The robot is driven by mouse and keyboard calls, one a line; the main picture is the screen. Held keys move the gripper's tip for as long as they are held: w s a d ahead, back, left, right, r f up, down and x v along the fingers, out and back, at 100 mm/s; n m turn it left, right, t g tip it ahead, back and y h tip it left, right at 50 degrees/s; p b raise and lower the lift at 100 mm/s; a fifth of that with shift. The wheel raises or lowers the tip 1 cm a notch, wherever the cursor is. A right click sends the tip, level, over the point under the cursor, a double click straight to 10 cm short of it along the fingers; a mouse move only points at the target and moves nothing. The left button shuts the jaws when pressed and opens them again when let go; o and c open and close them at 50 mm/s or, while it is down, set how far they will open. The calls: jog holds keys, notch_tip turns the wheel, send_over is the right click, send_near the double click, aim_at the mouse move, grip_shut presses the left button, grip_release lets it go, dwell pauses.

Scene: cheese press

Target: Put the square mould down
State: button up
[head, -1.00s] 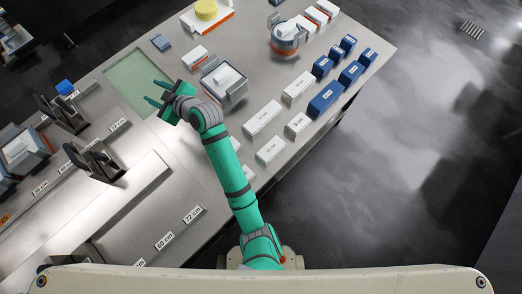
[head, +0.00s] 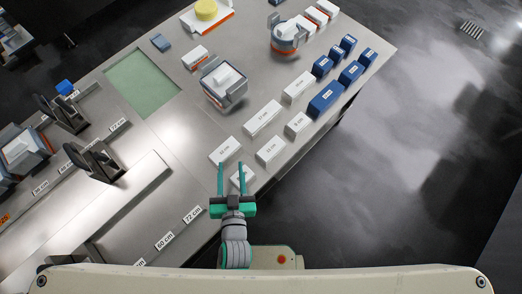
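A square mould (head: 224,85), grey with a white block on top and dark side handles, stands on the steel table, right of the green mat (head: 143,82). Another squarish mould (head: 25,149), grey and orange with a white top, stands at the far left on the press side. I cannot tell which one the task means. My gripper (head: 231,165) is open, its two green fingers apart and pointing up the picture at the table's near edge. It holds nothing that I can see and is well away from both moulds. A small white block (head: 243,181) lies beneath the right finger.
White labelled blocks (head: 263,117) and blue blocks (head: 325,99) stand along the right edge. A round mould (head: 285,38) and a yellow cheese (head: 206,9) are at the back. Dark upright brackets (head: 104,163) stand at left. The green mat is bare.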

jog(key=s+d+r+h, duration=0.1)
jog(key=s+d+r, duration=0.5)
jog(key=s+d, duration=0.3)
jog(key=s, duration=0.4)
jog(key=shift+d+r+t+h, duration=0.2)
jog(key=shift+d+t+h, duration=0.1)
jog(key=shift+h, duration=0.1)
jog(key=shift+c, duration=0.3)
jog(key=shift+c, duration=0.7)
jog(key=shift+w+a, duration=0.1)
jog(key=shift+w, duration=0.05)
